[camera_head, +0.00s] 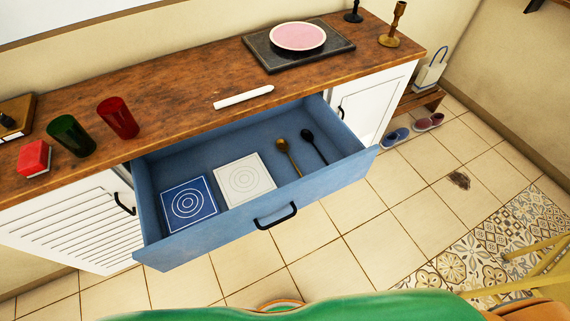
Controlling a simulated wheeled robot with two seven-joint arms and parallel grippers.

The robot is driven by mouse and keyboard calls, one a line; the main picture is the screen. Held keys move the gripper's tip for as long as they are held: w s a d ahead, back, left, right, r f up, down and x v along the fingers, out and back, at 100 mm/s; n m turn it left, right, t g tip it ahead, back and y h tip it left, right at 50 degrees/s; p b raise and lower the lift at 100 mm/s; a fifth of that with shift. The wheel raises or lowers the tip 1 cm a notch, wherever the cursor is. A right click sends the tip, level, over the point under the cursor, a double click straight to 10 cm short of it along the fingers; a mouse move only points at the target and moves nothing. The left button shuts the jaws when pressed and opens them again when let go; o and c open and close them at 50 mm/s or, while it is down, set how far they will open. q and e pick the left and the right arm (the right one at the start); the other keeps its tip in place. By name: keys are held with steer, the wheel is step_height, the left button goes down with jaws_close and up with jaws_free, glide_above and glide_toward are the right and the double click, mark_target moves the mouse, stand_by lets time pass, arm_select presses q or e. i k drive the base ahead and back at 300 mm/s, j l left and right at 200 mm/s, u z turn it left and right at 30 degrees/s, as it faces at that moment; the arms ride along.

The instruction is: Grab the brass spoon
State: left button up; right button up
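The brass spoon (287,156) lies in the open blue drawer (190,245), toward its right side. Its bowl is toward the back and its handle points to the drawer front. A black spoon (314,146) lies just to its right, apart from it. A white patterned square (244,180) and a blue patterned square (188,204) lie to its left in the drawer. Neither of my grippers shows in the head view.
On the wooden top are a white candle (243,97), a green cup (71,136), a red cup (118,118), a red box (34,158) and a pink plate (298,37) on a dark tray (262,53). The drawer front has a black handle (275,217).

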mark_target(281, 144)
steer(key=i+l, duration=0.1)
steer(key=l, duration=0.35)
steer(key=i+l+u, duration=0.15)
steer(key=l, duration=0.75)
steer(key=i+u, duration=0.05)
